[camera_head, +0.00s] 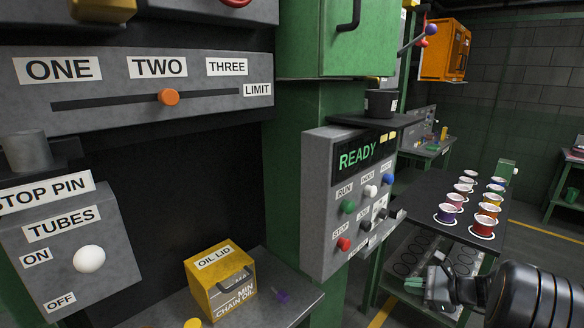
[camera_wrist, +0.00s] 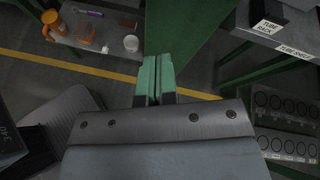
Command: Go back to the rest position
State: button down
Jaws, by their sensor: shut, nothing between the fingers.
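My gripper (camera_head: 440,287) is at the lower right in the head view, on the end of my dark arm, in front of the shelf under the table with the cups. In the wrist view its two green fingers (camera_wrist: 155,80) are together with nothing between them. It touches no object that I can make out.
A control panel (camera_head: 347,205) with a READY display stands left of my gripper. A dark table (camera_head: 425,190) carries several coloured cups. A yellow oil-lid box (camera_head: 219,283) sits lower left.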

jog(key=s+a+n+g+h, duration=0.7)
jog(key=s+a+n, duration=0.4)
jog(key=s+n, duration=0.3)
jog(key=s+a+r+n+t+h, duration=0.2)
jog(key=s+a+r+n+h, duration=0.1)
jog(key=a+n, duration=0.3)
jog(key=shift+s+a+r+n+t, duration=0.15)
jog(key=shift+s+r+n+t, duration=0.2)
jog(key=shift+r+n, duration=0.65)
jog(key=shift+f, duration=0.15)
